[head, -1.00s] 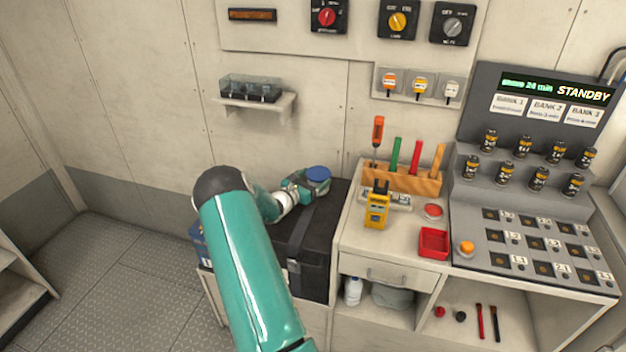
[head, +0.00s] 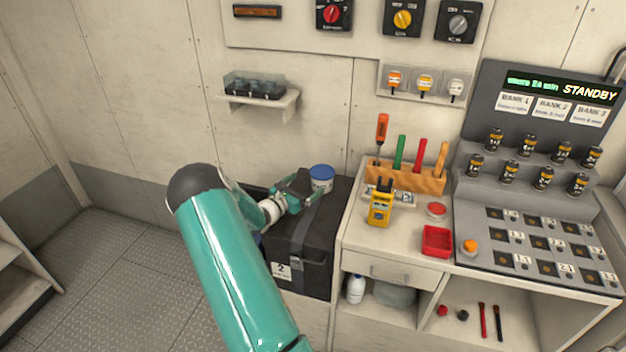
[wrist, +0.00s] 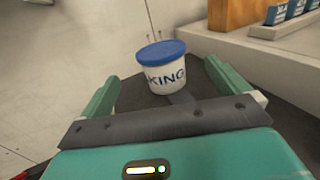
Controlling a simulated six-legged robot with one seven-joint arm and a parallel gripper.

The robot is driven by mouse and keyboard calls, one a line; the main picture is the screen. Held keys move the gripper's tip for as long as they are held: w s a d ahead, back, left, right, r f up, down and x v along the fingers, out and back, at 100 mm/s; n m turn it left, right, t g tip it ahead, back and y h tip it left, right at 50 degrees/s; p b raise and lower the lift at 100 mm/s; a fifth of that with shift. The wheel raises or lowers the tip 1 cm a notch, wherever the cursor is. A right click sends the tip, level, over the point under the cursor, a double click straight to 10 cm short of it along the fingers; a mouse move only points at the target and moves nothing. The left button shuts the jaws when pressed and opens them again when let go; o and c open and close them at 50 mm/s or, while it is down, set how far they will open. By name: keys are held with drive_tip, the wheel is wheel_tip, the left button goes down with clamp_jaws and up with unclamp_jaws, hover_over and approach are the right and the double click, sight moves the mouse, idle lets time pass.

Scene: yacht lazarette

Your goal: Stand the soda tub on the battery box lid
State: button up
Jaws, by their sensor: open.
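The soda tub (head: 321,179) is white with a blue lid and stands upright on the black battery box lid (head: 335,200), near its back edge. In the wrist view the tub (wrist: 165,72) shows part of its lettering, "KING", and rests on the dark lid surface (wrist: 205,82). My gripper (head: 312,186) is just in front and to the left of the tub. In the wrist view its two green fingers (wrist: 160,88) are spread wide, with clear space between each finger and the tub. My arm hides the left part of the box.
To the right is a bench with a yellow meter (head: 380,205), a wooden tool rack (head: 405,179) and a red tray (head: 436,241). A small wall shelf (head: 258,100) with dark jars is above the box. The floor at left is clear.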

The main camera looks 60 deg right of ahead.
drive_tip(key=v, duration=0.5)
drive_tip(key=shift+w+a+r+m, duration=0.1)
drive_tip(key=shift+a+r+m, duration=0.15)
drive_tip(key=shift+r+m, duration=0.1)
drive_tip(key=a+r+m+t+y, duration=0.1)
drive_tip(key=a+r+m+y, duration=0.45)
drive_tip(key=a, duration=0.65)
drive_tip(key=a+r+m+y, duration=0.3)
drive_tip(key=a+r+m, duration=0.3)
drive_tip(key=a+r, duration=0.5)
drive_tip(key=s+a+r+m+t+y, duration=0.1)
drive_tip(key=s+a+r+t+y, duration=0.1)
drive_tip(key=a, duration=0.8)
drive_tip(key=s+a+r+m+t+y, duration=0.1)
drive_tip(key=s+a+r+t+y, duration=0.2)
drive_tip(key=a, duration=0.8)
drive_tip(key=s+a+r+m+t+y, duration=0.1)
drive_tip(key=s+a+r+t+y, duration=0.1)
drive_tip(key=a, duration=0.9)
drive_tip(key=shift+s+a+r+t+y, duration=0.15)
drive_tip(key=shift+s+t+y, duration=0.4)
drive_tip(key=shift+t+y, duration=0.4)
